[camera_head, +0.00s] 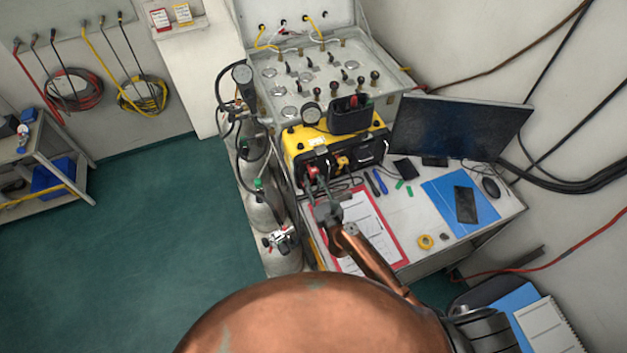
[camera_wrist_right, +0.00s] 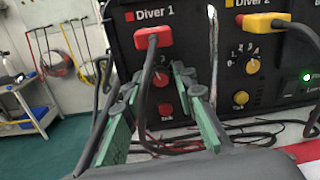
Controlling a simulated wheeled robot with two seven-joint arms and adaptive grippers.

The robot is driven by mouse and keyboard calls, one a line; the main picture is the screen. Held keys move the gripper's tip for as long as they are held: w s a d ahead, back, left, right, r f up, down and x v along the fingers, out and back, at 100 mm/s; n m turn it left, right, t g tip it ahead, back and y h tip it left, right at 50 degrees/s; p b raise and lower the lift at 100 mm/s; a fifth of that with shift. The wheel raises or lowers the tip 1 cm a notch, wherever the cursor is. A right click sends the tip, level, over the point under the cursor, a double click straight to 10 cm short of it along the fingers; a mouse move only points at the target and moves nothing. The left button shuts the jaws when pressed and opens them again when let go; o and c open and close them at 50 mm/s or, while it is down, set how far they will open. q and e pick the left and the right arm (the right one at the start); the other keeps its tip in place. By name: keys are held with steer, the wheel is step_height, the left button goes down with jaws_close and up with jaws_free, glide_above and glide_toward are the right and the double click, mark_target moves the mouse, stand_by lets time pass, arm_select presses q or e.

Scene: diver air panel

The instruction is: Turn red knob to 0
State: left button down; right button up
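The red knob (camera_wrist_right: 163,78) is on the black Diver 1 panel (camera_wrist_right: 185,42) in the right wrist view, below a red plug (camera_wrist_right: 153,38). A second, smaller red Talk knob (camera_wrist_right: 166,110) sits beneath it. The plug's black cable hangs in front and hides most of the knob's scale, so I cannot read its setting. My right gripper (camera_wrist_right: 157,78) is open, its green-padded fingers on either side of the red knob, with gaps showing. In the head view my right gripper (camera_head: 314,184) is at the front of the yellow air panel (camera_head: 296,139). My left gripper is not in view.
A Diver 2 panel with a yellow knob (camera_wrist_right: 253,67) and yellow plug (camera_wrist_right: 262,22) is just right. Loose black cables lie on the desk below. A clipboard (camera_head: 398,243), monitor (camera_head: 460,125) and gas cylinders (camera_head: 262,207) stand close by.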

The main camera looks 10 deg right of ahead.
jaws_close()
stand_by(0.3)
steer(key=shift+r+n+p, duration=0.1)
steer(key=shift+n+p, duration=0.6)
steer(key=shift+n, duration=0.4)
steer(key=n+p, duration=0.1)
steer(key=n, duration=0.1)
steer(key=shift+n, duration=0.4)
steer(key=n+p, duration=0.1)
steer(key=n, duration=0.3)
steer(key=n+p, duration=0.1)
steer(key=n, duration=0.4)
steer(key=shift+f, duration=0.2)
steer(key=shift+n, duration=0.4)
